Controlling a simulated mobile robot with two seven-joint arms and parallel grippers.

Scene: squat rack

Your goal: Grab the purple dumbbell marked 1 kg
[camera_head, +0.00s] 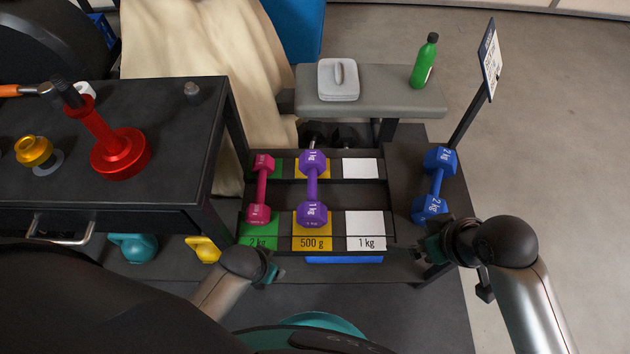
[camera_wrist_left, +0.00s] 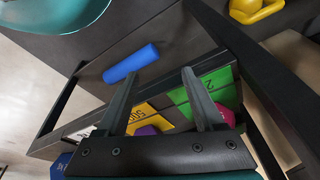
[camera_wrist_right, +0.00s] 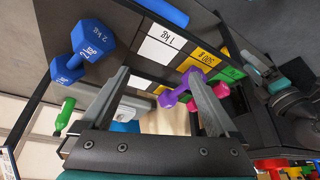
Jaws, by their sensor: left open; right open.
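The purple dumbbell (camera_head: 312,188), marked 1 kg, lies lengthwise on the rack over the yellow 500 g label (camera_head: 312,242). In the right wrist view the purple dumbbell (camera_wrist_right: 170,98) is partly behind a finger. In the left wrist view only a bit of purple (camera_wrist_left: 147,130) shows. My right gripper (camera_head: 437,246) is open and empty at the rack's near right corner, just below the blue dumbbell and apart from the purple one. My left gripper (camera_head: 270,272) is open and empty in front of the rack's near left edge; its fingers show in the left wrist view (camera_wrist_left: 158,78).
A pink dumbbell (camera_head: 261,188) lies left of the purple one. A blue 2 kg dumbbell (camera_head: 436,185) lies on the right side panel. The white 1 kg slot (camera_head: 366,229) is empty. A black table (camera_head: 170,185) stands left; a sign post (camera_head: 467,120) rises at right.

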